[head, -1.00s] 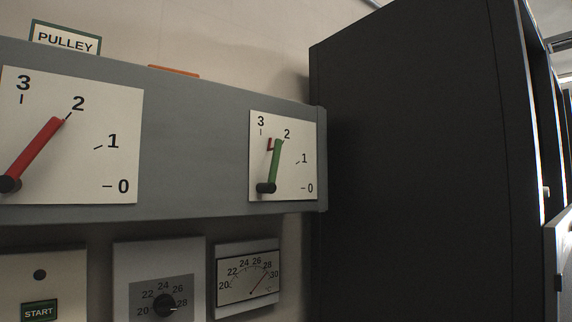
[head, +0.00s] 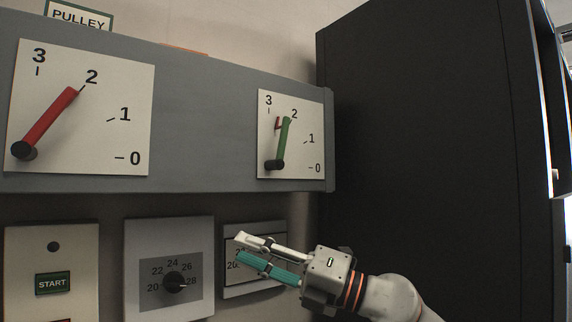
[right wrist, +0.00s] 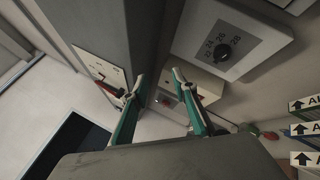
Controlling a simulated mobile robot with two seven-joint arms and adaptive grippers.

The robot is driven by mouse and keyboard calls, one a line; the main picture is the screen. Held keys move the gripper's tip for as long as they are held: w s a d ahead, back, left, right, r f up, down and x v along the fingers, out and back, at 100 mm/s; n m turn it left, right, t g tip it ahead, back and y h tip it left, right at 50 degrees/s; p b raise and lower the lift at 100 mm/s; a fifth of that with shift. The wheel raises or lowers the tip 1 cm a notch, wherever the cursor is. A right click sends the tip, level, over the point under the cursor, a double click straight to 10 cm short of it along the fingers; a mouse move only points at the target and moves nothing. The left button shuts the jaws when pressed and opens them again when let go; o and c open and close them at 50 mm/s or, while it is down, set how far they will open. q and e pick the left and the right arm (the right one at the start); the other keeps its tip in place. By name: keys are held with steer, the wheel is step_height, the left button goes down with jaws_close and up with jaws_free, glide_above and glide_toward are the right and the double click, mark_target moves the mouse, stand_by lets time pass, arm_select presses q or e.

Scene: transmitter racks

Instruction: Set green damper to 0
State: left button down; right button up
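The green damper (head: 282,140) is a lever on a white dial plate (head: 300,150) at the right end of the grey panel. It pivots on a black knob at its lower end and points up near the 2 mark, away from 0 at lower right. A small red piece shows just left of its tip. My right gripper (head: 240,248) is below the dial, in front of the gauge, touching no lever. Its fingers are apart and empty, as the right wrist view (right wrist: 158,77) also shows. My left gripper is out of view.
A larger dial with a red lever (head: 48,122) at 2 is on the left of the panel (head: 205,120). Below are a START button (head: 53,283), a knob plate (head: 140,240) and a gauge (head: 240,290) partly hidden by my gripper. A dark cabinet (head: 430,150) stands at right.

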step_height(320, 180, up, 7)
steer(key=n+h+b, duration=0.1)
steer(key=n+h, duration=0.2)
steer(key=m+t+h, duration=0.2)
steer(key=t+h, duration=0.5)
steer(key=t, duration=0.1)
glide_toward(285, 134)
steer(key=x, duration=0.3)
steer(key=shift+n, duration=0.3)
steer(key=p+x, duration=0.1)
steer(key=x, duration=0.5)
steer(key=shift+r, duration=0.2)
steer(key=shift+w+a+f, duration=0.2)
steer(key=shift+w+a, duration=0.1)
steer(key=shift+w, duration=0.25)
jaws_close()
